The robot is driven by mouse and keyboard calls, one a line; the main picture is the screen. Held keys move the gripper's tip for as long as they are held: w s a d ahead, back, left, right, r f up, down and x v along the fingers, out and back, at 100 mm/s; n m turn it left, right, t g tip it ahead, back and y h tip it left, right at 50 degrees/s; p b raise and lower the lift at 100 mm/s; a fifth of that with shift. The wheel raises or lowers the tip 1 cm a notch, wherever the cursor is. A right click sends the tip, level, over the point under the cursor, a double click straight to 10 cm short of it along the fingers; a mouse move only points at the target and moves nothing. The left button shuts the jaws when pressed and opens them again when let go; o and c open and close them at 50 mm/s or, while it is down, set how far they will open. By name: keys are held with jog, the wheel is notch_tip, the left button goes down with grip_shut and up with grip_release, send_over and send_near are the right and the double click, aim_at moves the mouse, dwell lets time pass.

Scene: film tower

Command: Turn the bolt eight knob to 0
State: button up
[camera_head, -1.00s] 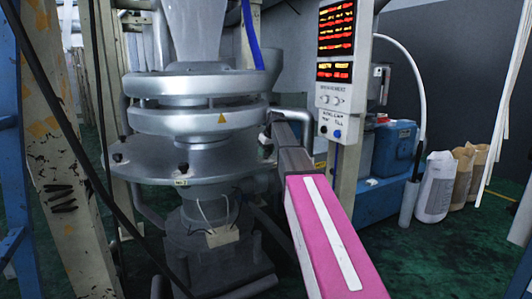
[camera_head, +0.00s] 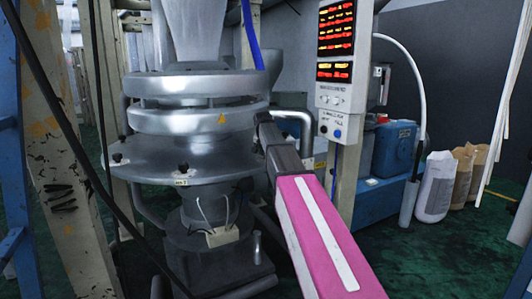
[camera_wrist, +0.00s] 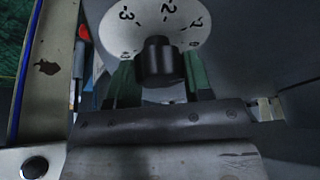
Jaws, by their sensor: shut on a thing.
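In the wrist view, a black knob (camera_wrist: 158,62) stands in front of a round white dial (camera_wrist: 120,32) with black numbers. A 3 and a 2 can be read; the top of the dial is cut off, and I cannot tell the pointer's reading. My gripper (camera_wrist: 160,78) has its two greenish fingers on either side of the knob and is shut on it. In the head view, my pink arm reaches to the right side of the film tower's silver ring (camera_head: 215,172). My gripper and the gripped knob are hidden there behind the arm.
Other small black knobs stand on the ring, one at the front (camera_head: 183,168). A display panel (camera_head: 335,85) on a post rises right of my arm. Beige posts (camera_head: 60,170) stand at left. A blue machine (camera_head: 393,150) and sacks (camera_head: 437,185) are behind at right.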

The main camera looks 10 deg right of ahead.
jog(key=m+h, duration=0.1)
jog(key=m, duration=0.2)
jog(key=shift+w+a+m+g, duration=0.1)
jog(key=shift+m+g, duration=0.2)
jog(key=shift+m+g+h, duration=0.5)
jog(key=shift+m+h, duration=0.1)
jog(key=shift+m, duration=1.1)
jog(key=o, duration=0.9)
jog(key=shift+r, duration=0.1)
jog(key=v, duration=1)
jog(key=shift+r, duration=0.3)
jog(key=shift+a, duration=0.1)
